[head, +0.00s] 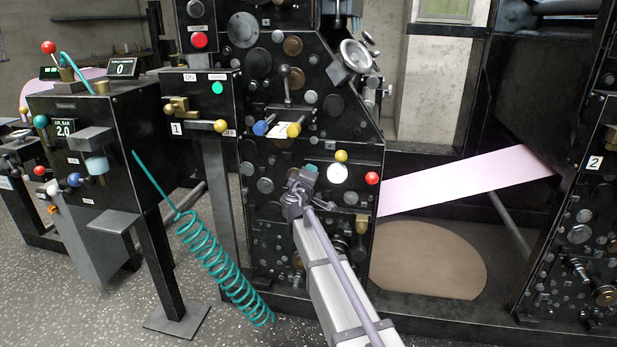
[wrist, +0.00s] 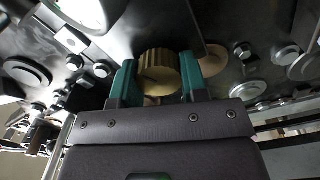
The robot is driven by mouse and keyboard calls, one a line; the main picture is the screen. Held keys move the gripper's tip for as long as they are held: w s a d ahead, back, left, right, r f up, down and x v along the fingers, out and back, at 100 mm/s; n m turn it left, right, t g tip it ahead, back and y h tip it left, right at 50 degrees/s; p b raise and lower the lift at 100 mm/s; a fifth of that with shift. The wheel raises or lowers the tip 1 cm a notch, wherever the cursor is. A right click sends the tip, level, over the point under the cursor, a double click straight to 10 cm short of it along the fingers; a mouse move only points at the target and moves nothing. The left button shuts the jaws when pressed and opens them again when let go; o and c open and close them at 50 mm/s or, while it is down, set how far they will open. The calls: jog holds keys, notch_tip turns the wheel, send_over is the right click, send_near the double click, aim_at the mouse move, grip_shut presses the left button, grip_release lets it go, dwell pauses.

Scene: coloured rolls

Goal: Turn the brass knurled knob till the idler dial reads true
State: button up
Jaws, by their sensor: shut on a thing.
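My gripper (head: 309,170) is up against the black front panel of the middle machine. In the wrist view its two teal fingers (wrist: 158,82) stand on either side of the brass knurled knob (wrist: 157,68) and are shut on it. The knob is hidden behind my gripper in the head view. A round white-faced dial (head: 338,174) sits on the panel just right of my gripper, under a yellow ball knob. Its reading is too small to make out.
A red ball knob (head: 372,178) is right of the dial, with a brass fitting (head: 361,225) below. A coiled teal hose (head: 225,268) hangs left of my arm. A pink web (head: 465,184) runs to the right-hand machine. Studs and bolts crowd the panel.

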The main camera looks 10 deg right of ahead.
jog(key=o, duration=0.9)
jog(key=shift+s, duration=0.1)
jog(key=v, duration=1)
jog(key=shift+s+a, duration=0.15)
jog(key=shift+s, duration=0.1)
